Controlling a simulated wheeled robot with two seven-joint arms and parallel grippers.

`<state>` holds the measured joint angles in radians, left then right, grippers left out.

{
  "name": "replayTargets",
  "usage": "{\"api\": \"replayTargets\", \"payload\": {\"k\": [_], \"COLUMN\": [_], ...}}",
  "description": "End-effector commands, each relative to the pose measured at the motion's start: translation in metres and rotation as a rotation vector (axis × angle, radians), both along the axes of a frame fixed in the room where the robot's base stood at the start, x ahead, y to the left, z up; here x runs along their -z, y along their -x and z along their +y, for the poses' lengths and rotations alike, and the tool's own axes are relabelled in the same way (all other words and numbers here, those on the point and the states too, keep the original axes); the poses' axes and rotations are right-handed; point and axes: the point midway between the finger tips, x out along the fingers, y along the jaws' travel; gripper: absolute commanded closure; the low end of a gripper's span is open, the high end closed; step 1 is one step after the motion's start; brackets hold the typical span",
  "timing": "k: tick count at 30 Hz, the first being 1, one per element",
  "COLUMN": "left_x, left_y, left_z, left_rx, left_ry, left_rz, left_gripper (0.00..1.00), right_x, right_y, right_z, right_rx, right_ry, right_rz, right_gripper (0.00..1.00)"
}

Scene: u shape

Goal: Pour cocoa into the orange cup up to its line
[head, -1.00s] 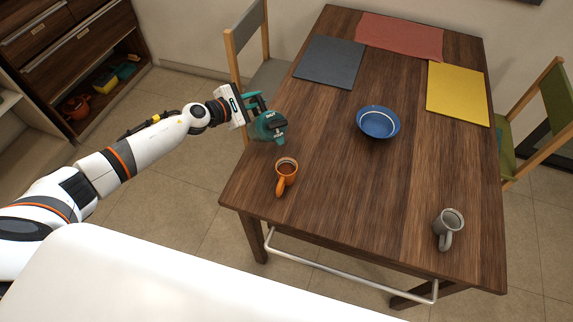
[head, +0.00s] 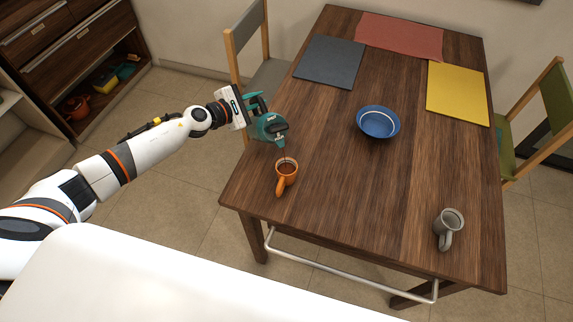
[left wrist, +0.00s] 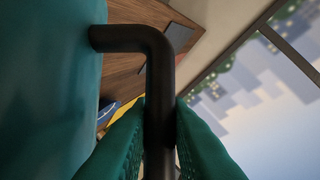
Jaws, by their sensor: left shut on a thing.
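The orange cup (head: 287,178) stands upright near the left edge of the table, its handle toward the front. Something brown shows inside it; the line cannot be made out. My left gripper (head: 257,103) is shut on the black handle of a teal jug (head: 268,128). The handle (left wrist: 158,70) shows between the teal fingers in the left wrist view, beside the jug's wall (left wrist: 45,80). The jug is tilted over the cup, its spout just above the rim, and a thin dark stream seems to run down into the cup. My right gripper is out of view.
A blue bowl (head: 378,123) stands mid-table and a grey mug (head: 447,228) near the front right. Grey (head: 330,62), red (head: 400,36) and yellow (head: 458,94) mats lie toward the back. The wooden table (head: 350,205) is clear between cup and mug.

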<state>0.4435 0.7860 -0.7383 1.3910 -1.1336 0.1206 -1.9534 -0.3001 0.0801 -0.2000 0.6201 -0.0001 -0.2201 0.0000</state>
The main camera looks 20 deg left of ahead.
Motion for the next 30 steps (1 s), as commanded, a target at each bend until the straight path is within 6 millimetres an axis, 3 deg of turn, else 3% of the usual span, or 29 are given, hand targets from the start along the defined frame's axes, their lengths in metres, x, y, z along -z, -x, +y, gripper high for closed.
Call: {"api": "replayTargets", "payload": {"k": [10,14,20,30], "left_x": [-0.004,0.021,0.017,0.042], "left_y": [-0.005,-0.025,-0.025,-0.036], "left_z": [0.003,0.024,0.024,0.035], "left_rx": [-0.004,-0.005,0.0,0.0], "left_ry": [0.024,0.243,0.286,0.442], "left_rz": [0.011,0.214,0.256,0.403], "left_gripper": [1.0,1.0,1.0,1.0], "right_x": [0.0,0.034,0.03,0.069], "right_y": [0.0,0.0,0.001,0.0], "right_z": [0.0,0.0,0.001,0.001], "right_rx": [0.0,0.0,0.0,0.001], "right_ry": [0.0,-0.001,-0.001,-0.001], "right_rz": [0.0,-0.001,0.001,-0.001], "right_gripper": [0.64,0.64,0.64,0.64]}}
